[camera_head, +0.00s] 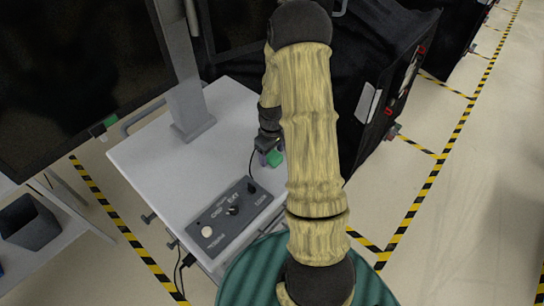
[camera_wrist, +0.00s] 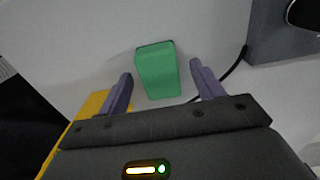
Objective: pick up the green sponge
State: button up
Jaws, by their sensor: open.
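The green sponge (camera_wrist: 158,72) lies on the white cart top, a block shown ahead of and between my open fingers in the wrist view. In the head view the sponge (camera_head: 275,158) shows as a small green patch beside my gripper, partly hidden by my arm. My gripper (camera_wrist: 162,88) is open, with one purple finger to each side of the sponge's near end. Nothing is held. In the head view my gripper (camera_head: 268,150) is low over the cart, partly hidden.
The sponge lies on a white cart top (camera_head: 150,155). A grey control box (camera_head: 228,222) with knobs stands at its front, and a black cable runs from it close to the sponge. A monitor post (camera_head: 190,100) rises at the back. Black covered carts (camera_head: 385,60) stand to the right.

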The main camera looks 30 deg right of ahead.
aim_at(272, 154)
jog(key=c, duration=1)
jog(key=shift+c, duration=0.7)
jog(key=shift+r, duration=0.1)
notch_tip(272, 154, up, 10)
jog(key=b, duration=0.2)
jog(key=o, duration=0.3)
jog(key=shift+d, duration=0.1)
jog(key=shift+c, duration=0.7)
